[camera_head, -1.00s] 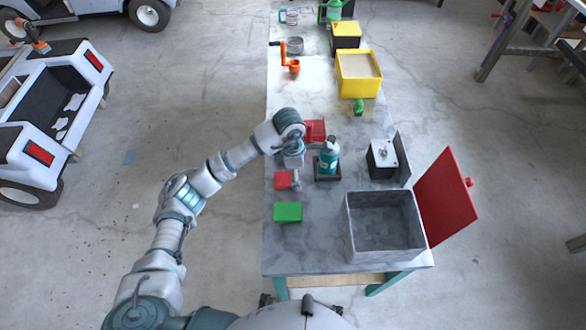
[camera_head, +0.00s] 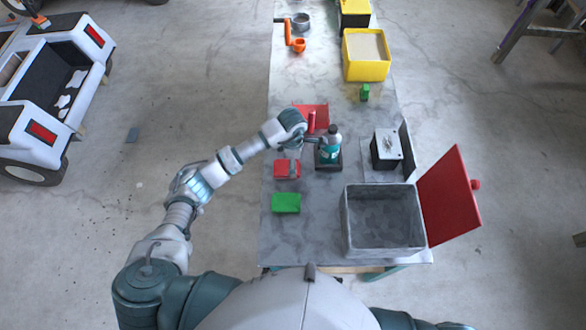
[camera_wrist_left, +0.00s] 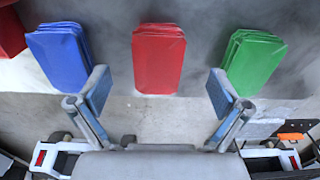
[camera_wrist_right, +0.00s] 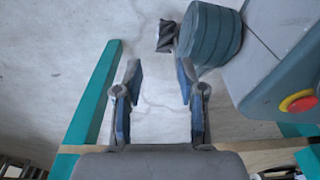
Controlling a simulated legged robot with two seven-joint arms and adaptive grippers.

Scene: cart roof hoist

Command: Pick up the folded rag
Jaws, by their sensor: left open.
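Three folded rags lie in a row on the grey bench. In the left wrist view a blue rag (camera_wrist_left: 58,56) is on the left, a red rag (camera_wrist_left: 158,58) in the middle and a green rag (camera_wrist_left: 252,64) on the right. The head view shows the red rag (camera_head: 281,168) and the green rag (camera_head: 286,203); my arm hides the blue one. My left gripper (camera_wrist_left: 157,92) is open and empty, above the bench with the red rag ahead between its fingers. My right gripper (camera_wrist_right: 160,72) is open and empty, low beside the bench.
A teal bottle (camera_head: 330,142) stands right of my left gripper, and a red tray (camera_head: 318,110) lies behind it. A grey bin (camera_head: 345,225) with its red lid (camera_head: 450,195) open stands at the front right. A yellow box (camera_head: 366,72) is farther back.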

